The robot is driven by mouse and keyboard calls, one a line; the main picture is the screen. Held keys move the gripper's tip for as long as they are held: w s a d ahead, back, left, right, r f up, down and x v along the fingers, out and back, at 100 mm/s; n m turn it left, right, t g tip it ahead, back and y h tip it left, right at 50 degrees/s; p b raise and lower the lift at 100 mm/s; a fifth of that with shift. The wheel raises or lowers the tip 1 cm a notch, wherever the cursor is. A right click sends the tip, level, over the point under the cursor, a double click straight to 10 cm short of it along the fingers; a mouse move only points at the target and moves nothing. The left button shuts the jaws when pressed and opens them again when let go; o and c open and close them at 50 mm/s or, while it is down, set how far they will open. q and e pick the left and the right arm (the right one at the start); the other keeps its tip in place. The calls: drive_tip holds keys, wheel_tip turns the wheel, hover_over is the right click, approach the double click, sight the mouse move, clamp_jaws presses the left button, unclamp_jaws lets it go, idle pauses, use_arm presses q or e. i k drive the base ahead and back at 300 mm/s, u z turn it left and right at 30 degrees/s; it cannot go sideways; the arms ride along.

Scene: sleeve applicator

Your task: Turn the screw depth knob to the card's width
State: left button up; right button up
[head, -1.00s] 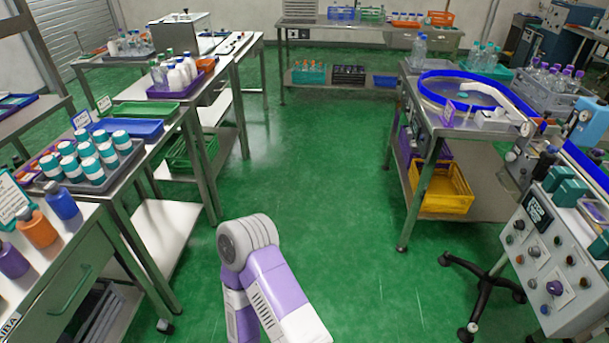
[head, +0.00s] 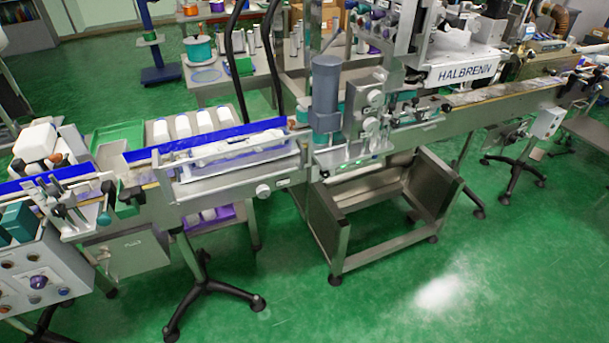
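The sleeve applicator (head: 464,72), a steel machine lettered HALBRENIV, stands at the upper right of the head view above the conveyor line. Several grey round knobs (head: 374,98) sit in a column on its front left plate. I cannot tell which of them, if any, is the screw depth knob. No card that I can make out is in view. Neither of my grippers shows in this view.
The conveyor (head: 232,178) with blue rails runs from lower left to upper right. A grey control box with buttons (head: 40,280) stands at lower left. A black-legged stand (head: 210,290) and a steel frame (head: 335,240) reach into the aisle. Green floor (head: 500,285) is clear at lower right.

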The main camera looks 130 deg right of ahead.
sight(263, 192)
drive_tip(key=z, duration=4.35)
drive_tip(key=k, duration=0.55)
drive_tip(key=z, duration=0.8)
drive_tip(key=i, duration=1)
drive_tip(key=u, duration=1.1)
drive_tip(key=i, duration=0.45)
drive_tip(key=u, duration=0.4)
